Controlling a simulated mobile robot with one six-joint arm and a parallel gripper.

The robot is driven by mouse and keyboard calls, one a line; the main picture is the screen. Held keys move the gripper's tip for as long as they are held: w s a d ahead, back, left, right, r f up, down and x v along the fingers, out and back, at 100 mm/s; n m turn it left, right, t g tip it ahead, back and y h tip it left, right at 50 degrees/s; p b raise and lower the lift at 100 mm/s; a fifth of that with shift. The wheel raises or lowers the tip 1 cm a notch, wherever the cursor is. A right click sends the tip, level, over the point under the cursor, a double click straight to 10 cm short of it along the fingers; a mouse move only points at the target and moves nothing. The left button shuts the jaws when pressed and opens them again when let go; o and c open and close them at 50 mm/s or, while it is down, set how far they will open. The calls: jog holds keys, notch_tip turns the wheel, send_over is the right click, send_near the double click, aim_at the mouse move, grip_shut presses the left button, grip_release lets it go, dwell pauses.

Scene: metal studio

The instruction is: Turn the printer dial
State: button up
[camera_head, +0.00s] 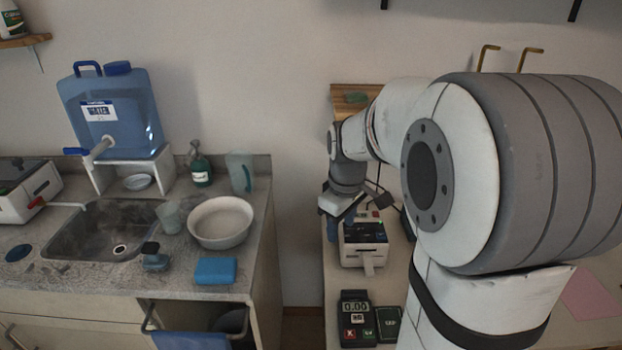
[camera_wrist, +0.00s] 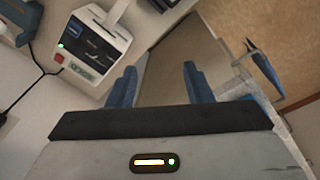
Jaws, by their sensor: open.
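The printer is a small white box with a dark top panel (camera_head: 362,255), standing on the side table with a paper strip out of its front. It also shows at the upper left in the wrist view (camera_wrist: 88,72), with a green light and a red round control (camera_wrist: 59,58). I cannot tell whether that control is the dial. My gripper (camera_wrist: 161,84) has two blue fingers spread apart with nothing between them. In the wrist view it is apart from the printer, to its right. In the head view my gripper (camera_head: 343,207) is just above and behind the printer, partly hiding it.
A card terminal (camera_head: 356,316) stands on the table in front of the printer. A dark cable (camera_wrist: 22,98) runs beside the printer. A gap separates the table from the sink counter (camera_head: 262,215). A rail with a blue cloth (camera_head: 190,341) hangs on the counter front.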

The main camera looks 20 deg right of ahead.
aim_at(358, 230)
jog(key=w+d+f+n, duration=0.1)
jog(key=w+d+n, duration=0.1)
jog(key=w+d, duration=0.1)
jog(key=w+d+f+n+p, duration=0.1)
jog(key=w+d+f+n, duration=0.1)
jog(key=w+d, duration=0.1)
jog(key=w+d+f+n+g+p, duration=0.1)
jog(key=w+d+f, duration=0.1)
jog(key=w+d, duration=0.1)
jog(key=shift+w+d+f+n, duration=0.1)
jog(key=shift+w+d+n, duration=0.1)
jog(key=shift+w, duration=0.25)
jog(key=shift+w+d+f+n, duration=0.1)
jog(key=shift+w+n, duration=0.1)
jog(key=shift+w, duration=0.25)
jog(key=shift+d+f, duration=0.1)
jog(key=shift+f, duration=0.2)
notch_tip(358, 230, down, 7)
jog(key=shift+f+p, duration=0.1)
jog(key=shift+p, duration=0.45)
jog(key=c, duration=1)
